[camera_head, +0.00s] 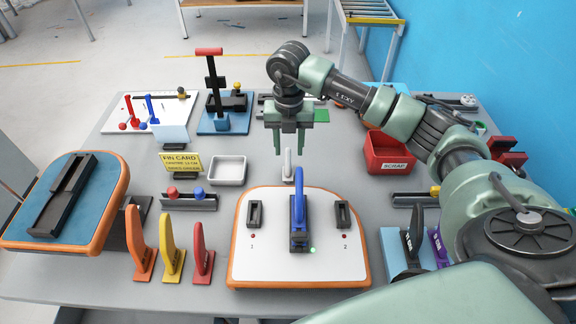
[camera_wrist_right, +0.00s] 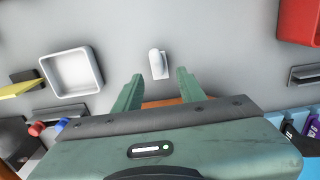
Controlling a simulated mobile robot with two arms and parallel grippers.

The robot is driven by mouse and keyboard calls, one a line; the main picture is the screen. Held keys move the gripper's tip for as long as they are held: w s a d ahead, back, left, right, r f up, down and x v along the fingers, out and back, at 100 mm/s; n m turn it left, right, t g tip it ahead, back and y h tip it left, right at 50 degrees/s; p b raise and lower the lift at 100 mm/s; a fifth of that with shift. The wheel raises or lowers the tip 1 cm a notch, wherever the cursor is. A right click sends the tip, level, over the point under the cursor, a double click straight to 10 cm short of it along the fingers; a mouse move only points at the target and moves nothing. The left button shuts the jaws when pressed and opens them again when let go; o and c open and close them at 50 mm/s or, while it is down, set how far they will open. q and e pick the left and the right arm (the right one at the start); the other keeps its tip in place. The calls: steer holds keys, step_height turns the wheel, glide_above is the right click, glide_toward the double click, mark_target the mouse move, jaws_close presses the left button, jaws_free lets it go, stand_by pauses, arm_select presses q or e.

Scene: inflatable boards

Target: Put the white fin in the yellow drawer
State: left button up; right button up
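A small white upright piece, which looks like the white fin (camera_head: 287,165), stands on the grey table just behind the white-topped board. It also shows in the right wrist view (camera_wrist_right: 158,64), between and just beyond my fingertips. My right gripper (camera_head: 290,150) points down above and slightly behind it in the head view. Its two fingers are apart, with nothing between them; it also shows open in the wrist view (camera_wrist_right: 158,85). I cannot make out a yellow drawer in either view. My left gripper is not in view.
A white-topped board (camera_head: 262,262) with an upright blue fin (camera_head: 298,205) stands in front. Orange, yellow and red fins (camera_head: 203,254) stand left of it. A white tray (camera_head: 228,170), a fin card (camera_head: 181,163) and a red scrap bin (camera_head: 388,155) are nearby.

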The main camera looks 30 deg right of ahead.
mark_target(288, 158)
step_height(288, 158, down, 6)
steer(key=shift+w+a+f+p, duration=0.1)
steer(key=shift+f+p, duration=0.15)
steer(key=shift+p, duration=1)
steer(key=shift+f, duration=0.4)
jaws_close()
